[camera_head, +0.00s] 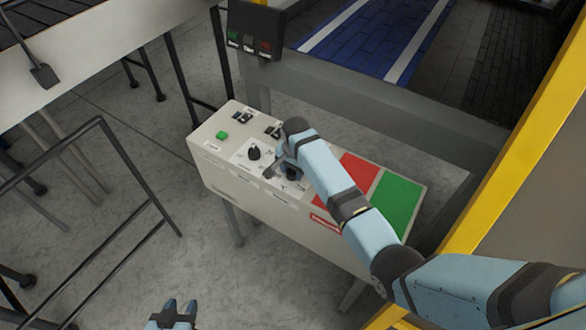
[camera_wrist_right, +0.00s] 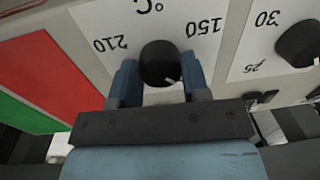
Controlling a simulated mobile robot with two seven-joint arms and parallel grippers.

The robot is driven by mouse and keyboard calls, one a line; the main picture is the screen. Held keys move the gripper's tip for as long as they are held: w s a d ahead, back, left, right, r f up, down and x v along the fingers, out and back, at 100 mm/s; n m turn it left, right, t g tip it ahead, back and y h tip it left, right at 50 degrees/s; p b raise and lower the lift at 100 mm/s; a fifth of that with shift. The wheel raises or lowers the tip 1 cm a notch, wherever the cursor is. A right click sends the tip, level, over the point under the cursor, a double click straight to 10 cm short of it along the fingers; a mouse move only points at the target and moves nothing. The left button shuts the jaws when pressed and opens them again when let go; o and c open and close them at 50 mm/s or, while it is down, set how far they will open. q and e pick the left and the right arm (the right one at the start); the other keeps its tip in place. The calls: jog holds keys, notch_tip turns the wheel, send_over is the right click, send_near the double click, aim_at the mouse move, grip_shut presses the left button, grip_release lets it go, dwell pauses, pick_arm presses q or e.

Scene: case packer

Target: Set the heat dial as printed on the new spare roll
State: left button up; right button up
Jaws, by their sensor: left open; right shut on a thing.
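The heat dial (camera_wrist_right: 160,62) is a black round knob on a white plate marked °C, with 210 and 150 upside down in the right wrist view. A small white mark shows at the knob's lower right there. My right gripper (camera_wrist_right: 160,82) is shut on this dial, one blue finger on each side. In the head view the right gripper (camera_head: 281,165) is over the control box (camera_head: 247,198) and partly covers the dial (camera_head: 292,171). My left gripper (camera_head: 174,313) is open and empty at the bottom edge, away from the box. I cannot make out a spare roll.
A second black dial (camera_head: 253,152) marked 30 and 25 sits beside it and shows in the wrist view (camera_wrist_right: 299,44). Red (camera_head: 360,170) and green (camera_head: 398,204) panels cover the box's right end. A green button (camera_head: 222,135) is at left. A metal rail (camera_head: 125,165) stands at left.

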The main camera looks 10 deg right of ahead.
jog(key=n, duration=0.3)
jog(key=shift+n, duration=0.3)
jog(key=n, duration=0.3)
jog(key=shift+n, duration=0.4)
jog(key=n, duration=0.4)
jog(key=shift+w+r+g, duration=0.1)
jog(key=shift+g, duration=0.2)
jog(key=shift+n, duration=2)
jog(key=o, duration=0.9)
jog(key=r, duration=0.4)
jog(key=r+b, duration=0.1)
jog(key=r, duration=0.8)
jog(key=shift+w+d+r+b, duration=0.2)
jog(key=shift+d+r+b, duration=0.15)
jog(key=shift+b, duration=0.05)
